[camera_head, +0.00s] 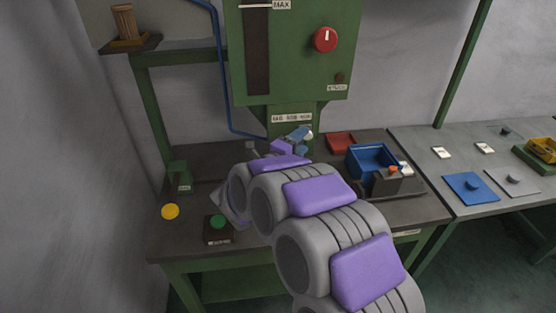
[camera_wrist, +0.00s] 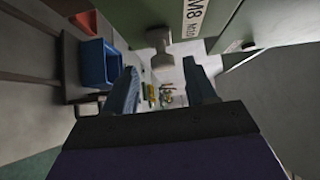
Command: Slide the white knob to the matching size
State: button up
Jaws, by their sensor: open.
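In the wrist view, a pale greyish-white knob (camera_wrist: 158,40) with a wider end stands out beside the green machine. Its near end lies in line with the gap between my fingertips; I cannot tell whether they touch it. My gripper (camera_wrist: 161,66) is open, with one blue finger on either side of the gap. In the head view, my gripper (camera_head: 300,136) is just below the machine's size label (camera_head: 292,118), and a small white part of the knob (camera_head: 309,135) shows beside it. A white plate marked M8 (camera_wrist: 194,14) is next to the knob in the wrist view.
The green machine (camera_head: 340,75) carries a red knob (camera_head: 325,39). A blue bin (camera_head: 371,157) and a red tray (camera_head: 341,142) stand right of my arm. A green button (camera_head: 217,222) and a yellow disc (camera_head: 170,211) are at left. My arm hides the table's middle.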

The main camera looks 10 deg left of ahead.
jog(key=p+v, duration=0.1)
jog(key=v, duration=1.2)
jog(key=shift+d+p, duration=0.15)
jog(key=shift+p, duration=0.2)
jog(key=w+a+r+n+y, duration=0.4)
jog(key=n+y, duration=0.3)
jog(key=y, duration=0.3)
jog(key=s+d+f+n+g, duration=0.2)
jog(key=s+d+n+g, duration=0.3)
jog(key=s+d, duration=0.4)
jog(key=s+d+f+n+g, duration=0.3)
jog(key=s+d+n+g, duration=0.3)
jog(key=s, duration=1.2)
jog(key=s+d+f+n+g+h, duration=0.1)
jog(key=s+d+n+g, duration=0.4)
jog(key=s+d, duration=0.7)
jog(key=shift+s+d+f+n+g, duration=0.15)
jog(key=shift+s+f+n+g, duration=0.25)
jog(key=shift+s+f+g, duration=0.45)
